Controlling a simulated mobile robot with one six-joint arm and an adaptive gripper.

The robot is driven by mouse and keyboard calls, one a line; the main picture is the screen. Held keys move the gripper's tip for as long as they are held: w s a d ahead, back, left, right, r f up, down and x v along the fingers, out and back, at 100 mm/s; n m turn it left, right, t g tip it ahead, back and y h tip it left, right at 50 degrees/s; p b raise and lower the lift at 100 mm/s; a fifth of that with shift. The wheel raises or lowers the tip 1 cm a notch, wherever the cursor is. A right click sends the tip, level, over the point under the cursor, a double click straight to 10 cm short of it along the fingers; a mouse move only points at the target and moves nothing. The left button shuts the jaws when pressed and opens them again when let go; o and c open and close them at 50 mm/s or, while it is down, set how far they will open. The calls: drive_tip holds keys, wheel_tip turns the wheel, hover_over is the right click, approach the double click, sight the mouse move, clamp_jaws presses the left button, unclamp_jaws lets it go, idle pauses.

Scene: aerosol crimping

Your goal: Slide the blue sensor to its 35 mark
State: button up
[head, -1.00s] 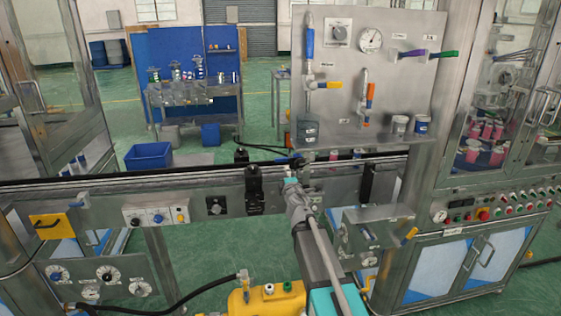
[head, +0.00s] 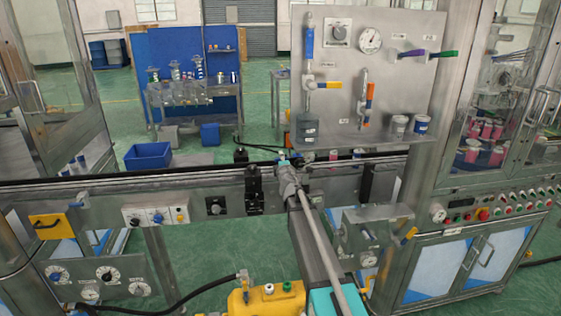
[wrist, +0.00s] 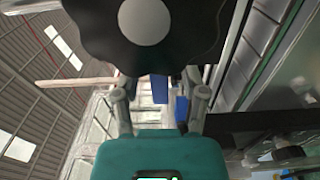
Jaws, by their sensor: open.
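My gripper (head: 283,158) is at the conveyor rail (head: 120,177) in the head view, just right of a black bracket (head: 254,190). In the wrist view my gripper (wrist: 160,100) has its two fingers apart, with a gap between them. A blue block-like patch (wrist: 159,89) shows in that gap, and another blue patch (wrist: 181,109) lies beside the right finger. I cannot tell whether either is the blue sensor or background. In the head view my arm covers part of the rail, and I cannot make out the blue sensor or its scale marks.
A steel panel (head: 440,75) with gauges, valves and coloured handles stands behind the rail at right. A steel box (head: 375,230) is right of my arm. A yellow tank (head: 265,300) with a black hose is in front. A dark bracket (head: 367,182) is farther right along the rail.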

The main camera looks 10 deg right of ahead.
drive_tip(key=shift+w, duration=0.1)
clamp_jaws()
idle(0.3)
drive_tip(key=shift+f, duration=0.1)
wheel_tip(320, 180, down, 2)
drive_tip(key=shift+f+b, duration=0.1)
drive_tip(key=shift+b, duration=1.15)
unclamp_jaws()
